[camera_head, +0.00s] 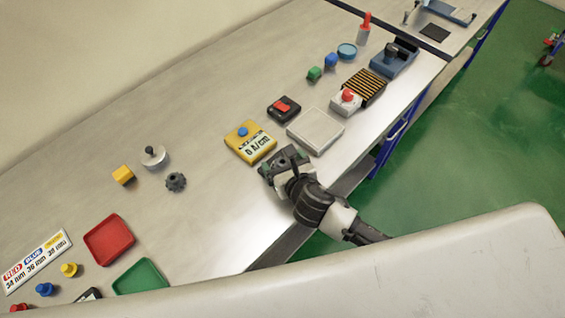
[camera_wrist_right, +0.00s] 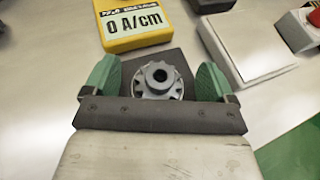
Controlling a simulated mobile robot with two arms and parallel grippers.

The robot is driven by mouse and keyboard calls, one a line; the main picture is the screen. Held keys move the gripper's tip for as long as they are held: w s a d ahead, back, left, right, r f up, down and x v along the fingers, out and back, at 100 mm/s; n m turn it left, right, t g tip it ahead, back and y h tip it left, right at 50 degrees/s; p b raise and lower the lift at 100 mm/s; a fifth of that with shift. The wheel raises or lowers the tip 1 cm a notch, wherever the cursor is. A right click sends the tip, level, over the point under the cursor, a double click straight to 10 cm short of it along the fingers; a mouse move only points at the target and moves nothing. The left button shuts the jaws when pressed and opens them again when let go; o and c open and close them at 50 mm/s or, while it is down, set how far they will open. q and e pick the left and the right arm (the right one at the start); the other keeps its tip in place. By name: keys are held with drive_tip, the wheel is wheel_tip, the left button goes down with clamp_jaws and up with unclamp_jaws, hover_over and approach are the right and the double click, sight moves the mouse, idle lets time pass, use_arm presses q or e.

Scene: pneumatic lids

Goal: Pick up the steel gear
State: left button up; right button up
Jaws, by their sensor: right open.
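A steel gear (camera_wrist_right: 158,79) with a central hole shows in the right wrist view, on a dark square pad (camera_wrist_right: 184,66). My right gripper (camera_wrist_right: 157,80) is open, with its green-padded fingers on either side of the gear. Gaps show between the gear and both fingers. In the head view my right gripper (camera_head: 284,166) is at the table's front edge, beside the yellow meter (camera_head: 250,142), and hides most of the spot beneath it. A separate dark toothed piece (camera_head: 176,182) lies farther left on the table. My left gripper is not in view.
A pale square plate (camera_head: 315,131) lies just right of my right gripper. A black box with a red switch (camera_head: 284,109) and a red-button box (camera_head: 346,101) stand beyond. Red (camera_head: 109,240) and green (camera_head: 141,279) trays are at left. The table between is mostly clear.

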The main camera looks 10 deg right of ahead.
drive_tip(key=c, duration=1.2)
drive_tip(key=shift+r, duration=0.1)
drive_tip(key=shift+c, duration=0.2)
